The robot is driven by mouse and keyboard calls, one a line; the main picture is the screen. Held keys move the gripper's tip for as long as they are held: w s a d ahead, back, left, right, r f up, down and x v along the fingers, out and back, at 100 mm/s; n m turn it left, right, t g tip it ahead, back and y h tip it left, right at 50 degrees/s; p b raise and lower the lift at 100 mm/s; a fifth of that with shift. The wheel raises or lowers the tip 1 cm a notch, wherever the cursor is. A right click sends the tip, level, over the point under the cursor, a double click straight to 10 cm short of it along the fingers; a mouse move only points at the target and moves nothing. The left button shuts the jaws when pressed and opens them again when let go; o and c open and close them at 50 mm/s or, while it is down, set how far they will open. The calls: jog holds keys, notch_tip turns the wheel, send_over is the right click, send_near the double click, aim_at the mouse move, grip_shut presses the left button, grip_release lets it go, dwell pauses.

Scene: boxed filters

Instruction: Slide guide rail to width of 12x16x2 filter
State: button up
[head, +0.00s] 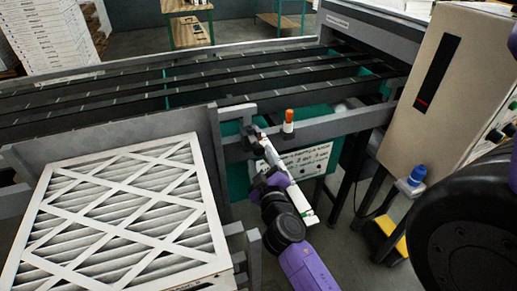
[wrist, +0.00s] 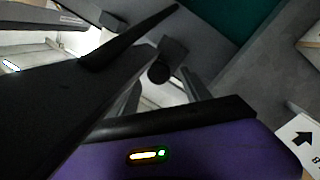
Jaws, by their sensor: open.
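My gripper (head: 250,138) is open at the grey frame on the front of the conveyor, left of an orange-topped post (head: 288,122). In the wrist view, a dark round knob (wrist: 160,72) on a grey bracket shows near the dark fingers; I cannot tell whether they touch it. A white marked plate (head: 308,160) hangs below the grey front bar (head: 340,124), partly hidden by my arm; its lettering is too small to read. In the wrist view, a white plate (wrist: 302,140) shows a black arrow. Which grey bar is the guide rail is unclear.
A large white-framed pleated filter (head: 122,215) lies at the front left. Dark conveyor belts (head: 200,80) run behind. A beige cabinet (head: 440,85) stands at right, with a blue-capped bottle (head: 417,174) by it. Stacked white boxes (head: 48,40) stand back left.

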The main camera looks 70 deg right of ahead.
aim_at(258, 152)
jog(key=shift+p+x, duration=0.35)
jog(key=shift+x, duration=1.2)
jog(key=shift+s, duration=0.1)
grip_shut()
